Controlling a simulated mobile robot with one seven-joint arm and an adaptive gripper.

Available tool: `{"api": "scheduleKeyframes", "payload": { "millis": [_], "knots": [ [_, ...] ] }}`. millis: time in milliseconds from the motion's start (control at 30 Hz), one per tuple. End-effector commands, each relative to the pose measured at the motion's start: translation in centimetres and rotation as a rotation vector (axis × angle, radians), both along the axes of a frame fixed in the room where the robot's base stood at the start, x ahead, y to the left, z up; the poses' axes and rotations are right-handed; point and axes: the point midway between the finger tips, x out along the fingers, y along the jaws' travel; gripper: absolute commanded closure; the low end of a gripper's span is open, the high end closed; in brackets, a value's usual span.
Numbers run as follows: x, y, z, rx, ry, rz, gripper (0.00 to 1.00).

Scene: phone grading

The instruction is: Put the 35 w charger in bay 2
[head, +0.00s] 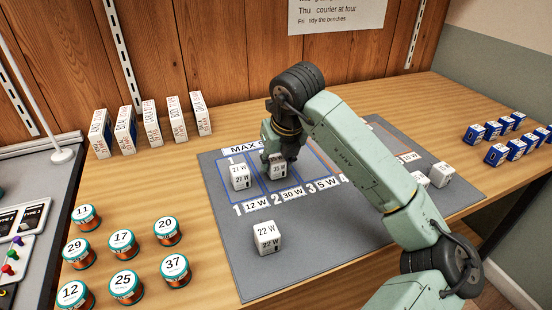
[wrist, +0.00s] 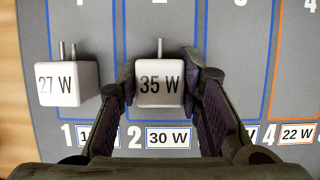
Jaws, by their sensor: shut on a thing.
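The 35 W charger (wrist: 160,88) is a white cube with prongs, held between the two fingers of my gripper (wrist: 160,92). It also shows in the head view (head: 278,171), just under my gripper. In the wrist view it appears over bay 2, a blue-outlined area (wrist: 160,20) of the grey mat above the printed 2 and the 30 W label. I cannot tell whether it touches the mat. The 27 W charger (head: 240,178) sits in bay 1, left of my gripper, and also shows in the wrist view (wrist: 68,84).
The 22 W charger (head: 267,238) sits on the mat (head: 330,240) in front of the bays. White chargers (head: 440,174) lie at the right, partly behind my arm.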

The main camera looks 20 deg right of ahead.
Motion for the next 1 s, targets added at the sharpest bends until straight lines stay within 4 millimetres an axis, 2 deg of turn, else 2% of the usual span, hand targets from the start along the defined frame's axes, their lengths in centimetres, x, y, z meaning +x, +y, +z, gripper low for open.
{"api": "scheduleKeyframes", "payload": {
  "millis": [333, 367, 633, 1000],
  "knots": [
    [0.02, -0.01, -0.38, -0.001, -0.002, 0.001, 0.96],
    [0.02, -0.01, -0.26, -0.001, -0.001, 0.001, 0.66],
    [0.02, 0.00, -0.20, 0.000, -0.001, 0.001, 0.48],
    [0.01, 0.02, 0.15, 0.000, -0.001, 0.001, 0.47]
  ]
}}
